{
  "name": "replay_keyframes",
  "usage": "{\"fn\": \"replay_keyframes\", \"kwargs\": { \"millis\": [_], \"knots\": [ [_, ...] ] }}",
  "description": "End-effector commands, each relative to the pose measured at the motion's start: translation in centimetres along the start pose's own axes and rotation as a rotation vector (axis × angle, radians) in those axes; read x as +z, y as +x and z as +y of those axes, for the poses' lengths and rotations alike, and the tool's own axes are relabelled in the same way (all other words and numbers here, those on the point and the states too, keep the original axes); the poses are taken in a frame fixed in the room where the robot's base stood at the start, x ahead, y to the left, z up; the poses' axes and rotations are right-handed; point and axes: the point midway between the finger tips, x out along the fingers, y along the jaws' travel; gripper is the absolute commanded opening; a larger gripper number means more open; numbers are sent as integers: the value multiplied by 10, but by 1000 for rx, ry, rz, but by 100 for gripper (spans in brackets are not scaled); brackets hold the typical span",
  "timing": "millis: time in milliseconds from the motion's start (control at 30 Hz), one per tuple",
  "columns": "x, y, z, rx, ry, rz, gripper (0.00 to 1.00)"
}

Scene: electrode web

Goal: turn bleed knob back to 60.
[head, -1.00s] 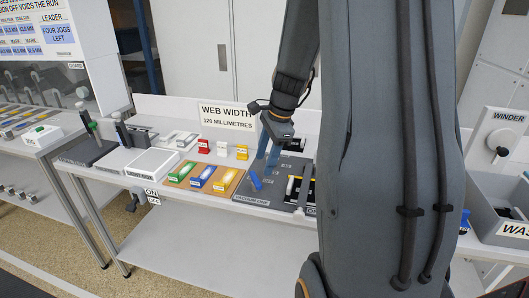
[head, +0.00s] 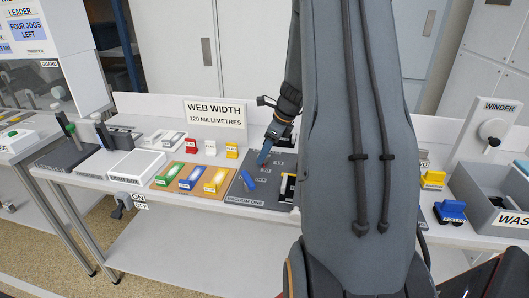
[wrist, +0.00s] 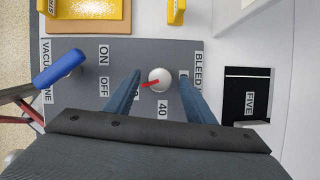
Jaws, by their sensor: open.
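The bleed knob (wrist: 161,77) is a round white knob with a red pointer on a dark grey panel (wrist: 85,125). In the wrist view the pointer aims left and slightly down, toward a label mostly hidden by the left finger. A "40" label (wrist: 163,110) stands below the knob, and the "BLEED" label (wrist: 198,70) is partly covered by the right finger. My gripper (wrist: 160,75) is open, its two blue fingers on either side of the knob with gaps showing. In the head view my gripper (head: 262,160) is over the panel, and the knob cannot be made out.
A blue vacuum lever (wrist: 59,68) with ON and OFF labels sits left on the panel. A black plate marked "FIVE" (wrist: 247,100) lies right. Coloured blocks on an orange tray (head: 172,187) stand left, and the "WEB WIDTH" sign (head: 215,113) stands behind.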

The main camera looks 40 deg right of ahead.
Motion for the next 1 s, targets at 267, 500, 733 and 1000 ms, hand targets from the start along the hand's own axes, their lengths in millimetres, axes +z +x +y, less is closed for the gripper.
{"fn": "replay_keyframes", "kwargs": {
  "millis": [267,500,733,1000],
  "knots": [
    [1,6,1,1,-2,0,50],
    [1,6,1,1,-2,0,22],
    [1,6,1,2,-7,0,8],
    [1,6,0,33,-80,-2,8]
  ]
}}
